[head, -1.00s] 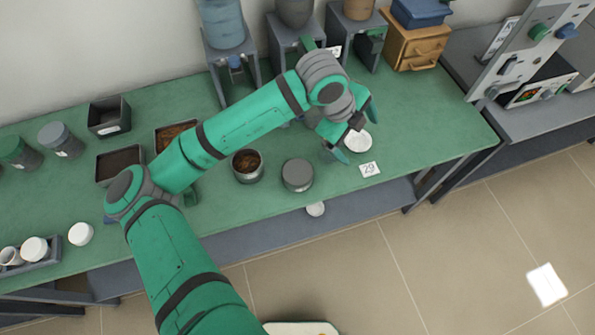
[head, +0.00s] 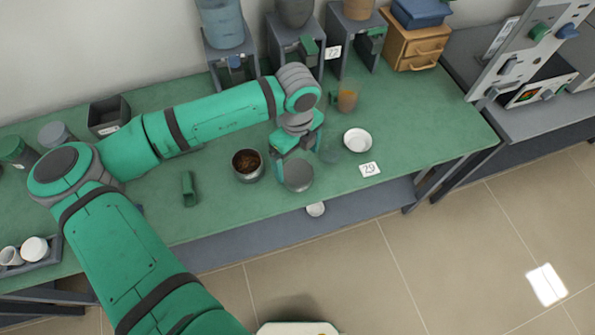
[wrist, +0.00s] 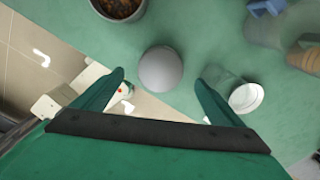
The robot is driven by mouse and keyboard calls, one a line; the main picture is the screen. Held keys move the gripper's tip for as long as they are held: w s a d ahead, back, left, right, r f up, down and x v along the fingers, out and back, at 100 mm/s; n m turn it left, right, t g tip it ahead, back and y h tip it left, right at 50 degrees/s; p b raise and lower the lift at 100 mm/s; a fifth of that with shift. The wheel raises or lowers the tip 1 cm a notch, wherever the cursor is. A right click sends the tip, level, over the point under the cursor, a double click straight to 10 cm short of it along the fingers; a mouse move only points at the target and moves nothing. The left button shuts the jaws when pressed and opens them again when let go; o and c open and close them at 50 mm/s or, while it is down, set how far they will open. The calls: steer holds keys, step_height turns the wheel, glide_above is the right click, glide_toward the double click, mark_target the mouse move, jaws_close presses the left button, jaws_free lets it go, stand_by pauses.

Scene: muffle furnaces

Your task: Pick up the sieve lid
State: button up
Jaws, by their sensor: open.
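The sieve lid (head: 299,176) is a grey round disc near the front edge of the green bench. It seems to sit on a short metal round body. In the wrist view the lid (wrist: 160,69) is a plain grey circle, centred between my fingers. My gripper (head: 301,162) is open and points down over it. One finger is at the lid's left and the other at its right. In the wrist view the fingers of my gripper (wrist: 159,78) show a gap on both sides of the lid. Their height above it is hard to tell.
A metal pan of brown grains (head: 247,165) stands close left of the lid. A card marked 29 (head: 370,169) lies near the front edge. An amber beaker (head: 347,97) stands behind.

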mark_target(297, 171)
steer(key=shift+d+f, duration=0.1)
steer(key=shift+f, duration=2.4)
steer(key=c, duration=1.1)
